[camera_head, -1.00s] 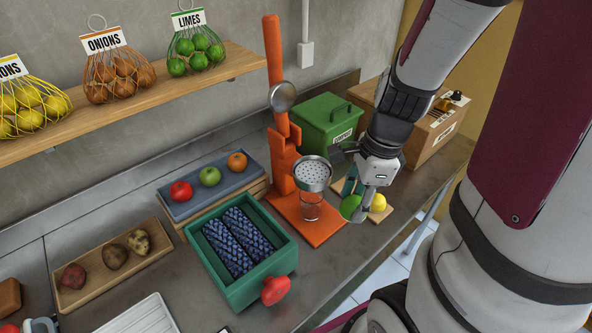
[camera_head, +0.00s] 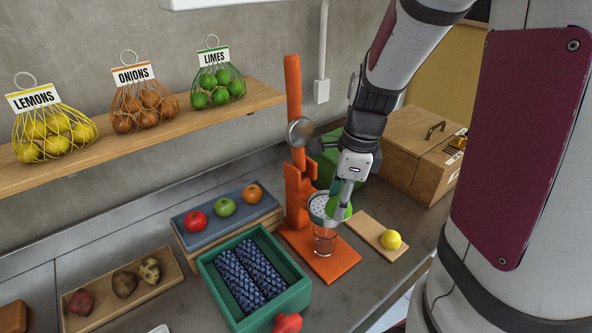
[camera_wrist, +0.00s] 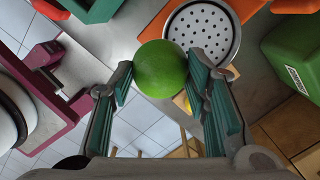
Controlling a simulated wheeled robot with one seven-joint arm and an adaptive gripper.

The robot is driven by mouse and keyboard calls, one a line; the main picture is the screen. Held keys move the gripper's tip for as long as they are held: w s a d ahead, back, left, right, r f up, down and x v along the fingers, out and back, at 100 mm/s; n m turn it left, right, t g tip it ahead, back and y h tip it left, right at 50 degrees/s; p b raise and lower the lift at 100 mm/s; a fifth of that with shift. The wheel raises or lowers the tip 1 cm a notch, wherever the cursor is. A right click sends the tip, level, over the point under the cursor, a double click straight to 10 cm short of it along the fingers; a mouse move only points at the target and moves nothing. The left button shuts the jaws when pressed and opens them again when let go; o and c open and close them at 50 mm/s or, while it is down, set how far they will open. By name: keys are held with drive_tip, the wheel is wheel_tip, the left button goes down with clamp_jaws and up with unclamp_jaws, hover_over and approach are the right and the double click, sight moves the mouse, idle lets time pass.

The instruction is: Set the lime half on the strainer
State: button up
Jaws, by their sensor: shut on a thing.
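The lime half (camera_head: 336,212) is held between the fingers of my gripper (camera_head: 342,197), which is shut on it. In the wrist view the lime half (camera_wrist: 160,68) shows its round green skin between the two teal finger pads. The strainer (camera_head: 318,207) is a round perforated metal plate on the orange press (camera_head: 293,150). In the head view the lime half overlaps the strainer's right side; I cannot tell whether they touch. In the wrist view the strainer (camera_wrist: 203,32) lies beyond the lime half, to its upper right.
A glass (camera_head: 324,240) stands under the strainer on the press's orange base. A board with a lemon half (camera_head: 390,239) lies to the right. A green compost bin (camera_head: 345,180) stands behind my gripper. A green tray (camera_head: 290,304) with blue patterned cloths is at front left.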

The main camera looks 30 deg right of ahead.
drive_tip(key=w, duration=0.3)
drive_tip(key=w+d, duration=0.1)
drive_tip(key=w, duration=0.1)
drive_tip(key=shift+w+f, duration=0.2)
drive_tip(key=shift+f, duration=1.85)
drive_tip(key=o, duration=1.2)
drive_tip(key=shift+f, duration=0.1)
drive_tip(key=shift+c, duration=0.2)
wheel_tip(320, 180, up, 11)
drive_tip(key=d, duration=0.1)
drive_tip(key=s+a+r+n+t, duration=0.1)
drive_tip(key=s+a+r+n, duration=0.2)
drive_tip(key=n, duration=0.5)
drive_tip(key=s+a+r+n+t, duration=0.2)
drive_tip(key=s+a+r+n, duration=0.1)
drive_tip(key=s+a+n, duration=0.2)
drive_tip(key=s+a+r+n+t+h, duration=0.1)
drive_tip(key=s+a+r+n, duration=0.3)
drive_tip(key=s+n, duration=0.3)
drive_tip(key=n, duration=0.5)
drive_tip(key=shift+s+a+t, duration=0.25)
drive_tip(key=shift+a+t, duration=0.15)
